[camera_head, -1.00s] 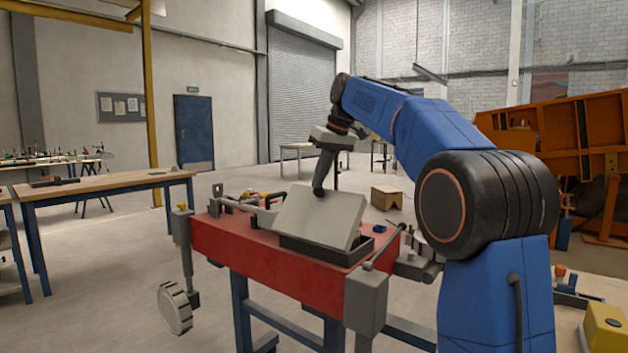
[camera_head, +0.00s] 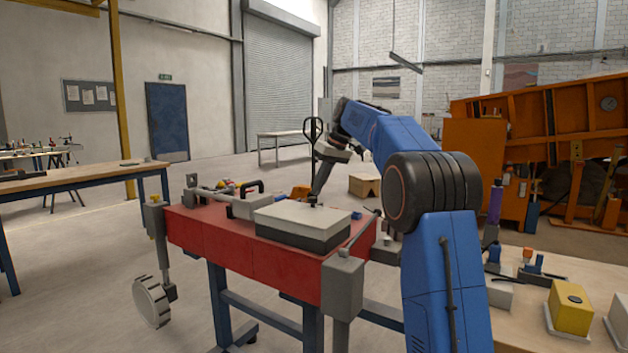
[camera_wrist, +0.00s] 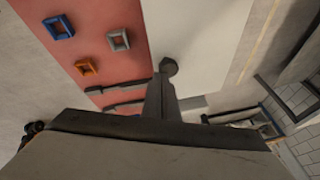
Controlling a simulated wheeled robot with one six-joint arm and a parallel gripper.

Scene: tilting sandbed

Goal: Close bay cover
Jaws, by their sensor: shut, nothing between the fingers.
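The bay cover (camera_head: 305,218) is a pale grey slab lying about level over the dark bay box (camera_head: 290,240) on the red bench in the head view. Whether its edges seat fully cannot be told. My gripper (camera_head: 315,198) is shut and empty, pointing down at the cover's far edge; whether it touches cannot be told. In the wrist view my gripper (camera_wrist: 168,68) shows as one dark closed tip in front of a pale flat panel (camera_wrist: 205,40), probably the cover.
The red bench (camera_head: 225,243) carries a grey block with a black handle (camera_head: 252,190) left of the cover. Small orange, blue and grey frames (camera_wrist: 58,27) lie on red in the wrist view. A wooden table (camera_head: 520,318) with a yellow box (camera_head: 570,306) stands at the right.

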